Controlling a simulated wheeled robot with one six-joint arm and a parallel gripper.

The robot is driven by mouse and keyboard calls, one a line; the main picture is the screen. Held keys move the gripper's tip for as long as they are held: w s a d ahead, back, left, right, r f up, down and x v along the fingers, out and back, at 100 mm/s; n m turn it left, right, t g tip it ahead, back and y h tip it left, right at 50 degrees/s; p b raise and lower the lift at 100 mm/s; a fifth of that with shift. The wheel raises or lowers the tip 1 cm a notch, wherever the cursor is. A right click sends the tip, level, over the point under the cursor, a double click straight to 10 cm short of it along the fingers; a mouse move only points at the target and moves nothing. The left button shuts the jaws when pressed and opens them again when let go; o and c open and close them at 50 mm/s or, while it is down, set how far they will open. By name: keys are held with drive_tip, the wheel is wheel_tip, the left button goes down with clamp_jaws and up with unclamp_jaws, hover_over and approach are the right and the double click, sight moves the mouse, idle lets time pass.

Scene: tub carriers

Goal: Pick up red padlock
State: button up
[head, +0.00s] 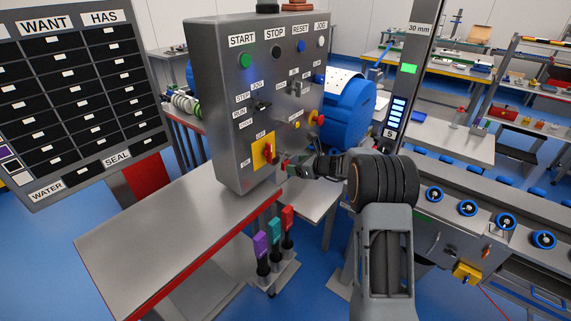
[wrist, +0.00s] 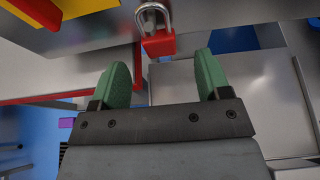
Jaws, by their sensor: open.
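The red padlock (wrist: 158,44) has a silver shackle and shows at the top middle of the wrist view. It hangs at the lower edge of the grey control box, near the yellow-backed red switch. In the head view a small red patch (head: 284,160) at my fingertips looks like the padlock, mostly hidden by the gripper. My gripper (wrist: 162,70) has green fingers spread apart with nothing between them. The padlock is just beyond the fingertips, roughly centred between them. In the head view my gripper (head: 296,168) is close to the box's right lower side.
The grey control box (head: 217,120) with buttons and switches stands directly beside my gripper. A red-edged metal table (head: 170,240) lies below it. Purple, teal and red handles (head: 275,238) stand below. A blue drum (head: 348,110) is behind, and a roller conveyor (head: 480,215) is at right.

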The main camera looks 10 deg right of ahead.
sight(285, 161)
drive_tip(key=shift+p+x, duration=0.8)
drive_tip(key=shift+x, duration=1.9)
drive_tip(key=shift+c, duration=0.4)
drive_tip(key=c, duration=1)
drive_tip(key=shift+o, duration=0.2)
drive_tip(key=shift+r, duration=0.1)
drive_tip(key=shift+r, duration=0.6)
drive_tip(key=s+d+b, duration=0.4)
drive_tip(key=s+d, duration=0.8)
drive_tip(key=s, duration=0.1)
drive_tip(key=shift+s, duration=0.25)
